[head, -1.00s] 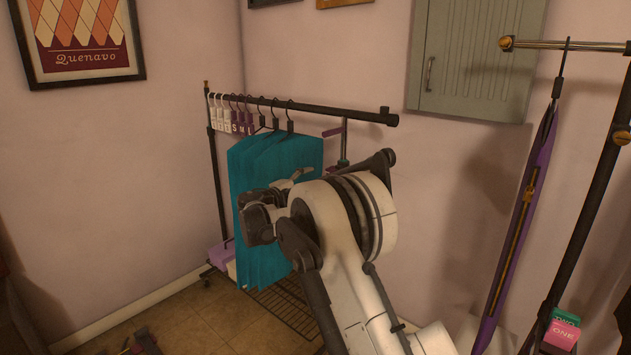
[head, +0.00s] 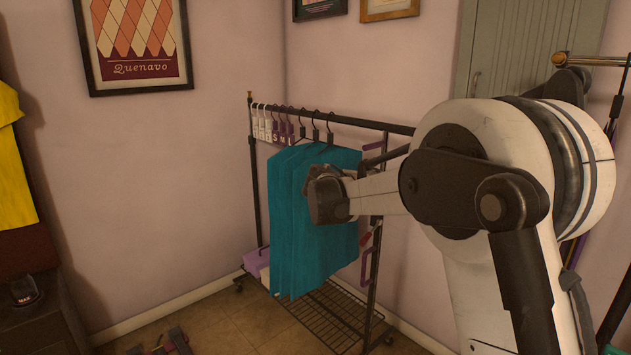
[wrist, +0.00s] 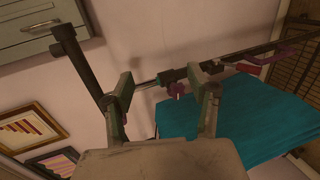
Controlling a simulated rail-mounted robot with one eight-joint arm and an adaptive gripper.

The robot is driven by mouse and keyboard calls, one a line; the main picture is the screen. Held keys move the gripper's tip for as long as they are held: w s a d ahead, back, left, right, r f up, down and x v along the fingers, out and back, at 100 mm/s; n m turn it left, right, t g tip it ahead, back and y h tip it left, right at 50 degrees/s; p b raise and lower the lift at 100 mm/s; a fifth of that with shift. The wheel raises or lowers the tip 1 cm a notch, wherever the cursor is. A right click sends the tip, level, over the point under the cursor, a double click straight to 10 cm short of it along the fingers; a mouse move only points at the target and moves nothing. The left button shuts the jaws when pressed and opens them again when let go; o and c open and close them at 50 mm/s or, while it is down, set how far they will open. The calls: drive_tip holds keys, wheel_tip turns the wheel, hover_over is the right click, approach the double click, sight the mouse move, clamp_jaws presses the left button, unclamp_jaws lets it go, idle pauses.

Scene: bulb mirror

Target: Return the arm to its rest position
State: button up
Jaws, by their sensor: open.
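My arm (head: 500,180) fills the right half of the head view, its forearm pointing left toward the clothes rack. My gripper (wrist: 165,78) shows in the wrist view with two fingers spread apart and nothing between them. In the head view the wrist end (head: 328,195) overlaps the teal garments, and the fingers are mostly hidden there. I cannot tell the exact gap to the garments.
Teal garments (head: 295,235) hang from the black rack rail (head: 360,124), beside white and purple size tags (head: 275,128). They also show in the wrist view (wrist: 245,115). A grey-green cabinet (head: 510,55) is on the wall.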

drive_tip(key=s+d+r+m+g+y, duration=0.1)
drive_tip(key=s+d+m+y, duration=0.15)
drive_tip(key=s, duration=1.05)
drive_tip(key=s+d+r+m+g+y, duration=0.1)
drive_tip(key=s+d+m+y, duration=0.2)
drive_tip(key=s, duration=1)
drive_tip(key=s+a+f+m+y, duration=0.1)
drive_tip(key=s+f, duration=0.2)
drive_tip(key=s, duration=0.5)
drive_tip(key=s+a+f+m+y, duration=0.1)
drive_tip(key=s+f+y, duration=0.1)
drive_tip(key=s, duration=0.6)
drive_tip(key=s+a+f+m+y+p, duration=0.1)
drive_tip(key=s+f, duration=0.3)
drive_tip(key=s, duration=0.4)
drive_tip(key=shift+s+a+f+y, duration=0.2)
drive_tip(key=shift+s+a+y, duration=0.15)
drive_tip(key=shift+y, duration=0.3)
